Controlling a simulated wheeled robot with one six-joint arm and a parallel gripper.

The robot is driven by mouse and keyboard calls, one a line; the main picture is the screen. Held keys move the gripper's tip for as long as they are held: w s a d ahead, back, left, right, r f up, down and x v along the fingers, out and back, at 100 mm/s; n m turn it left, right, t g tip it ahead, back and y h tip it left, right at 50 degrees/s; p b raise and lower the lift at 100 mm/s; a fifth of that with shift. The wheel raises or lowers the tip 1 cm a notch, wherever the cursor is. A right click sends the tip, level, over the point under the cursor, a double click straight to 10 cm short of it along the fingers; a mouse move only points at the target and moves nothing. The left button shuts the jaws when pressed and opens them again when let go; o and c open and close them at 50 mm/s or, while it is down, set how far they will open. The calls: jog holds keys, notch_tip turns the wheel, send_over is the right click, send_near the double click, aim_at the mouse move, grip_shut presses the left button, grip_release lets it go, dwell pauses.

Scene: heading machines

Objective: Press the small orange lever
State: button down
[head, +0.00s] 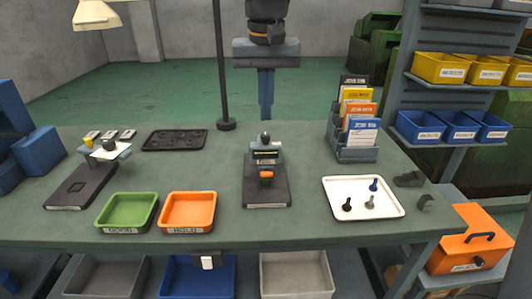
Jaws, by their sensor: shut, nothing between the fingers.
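The small orange lever (266,176) is on the front of a small grey device (266,155) in the middle of the table. The device stands on a dark base plate (267,197) and has a dark knob on top. Nothing touches the lever, and its exact tilt is too small to tell. My gripper is not in view.
Green (126,213) and orange (188,212) trays stand to the left of the device. A white tray (335,202) with several small pieces lies to the right. Behind stand a dark pole (222,70) and a card rack (354,152). The table (220,165) is clear around the device.

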jog(key=shift+f, duration=0.1)
jog(key=p, duration=0.2)
send_over(266, 172)
jog(key=w, duration=0.1)
jog(key=f, duration=0.9)
jog(key=shift+w, duration=0.2)
jog(key=f, duration=0.1)
jog(key=s+f+p, duration=0.1)
jog(key=f, duration=0.1)
jog(key=shift+s+f, duration=0.1)
jog(key=shift+f, duration=0.05)
jog(key=shift+s+f+p, duration=0.15)
jog(key=shift+f+p, duration=0.25)
jog(key=shift+f, duration=0.2)
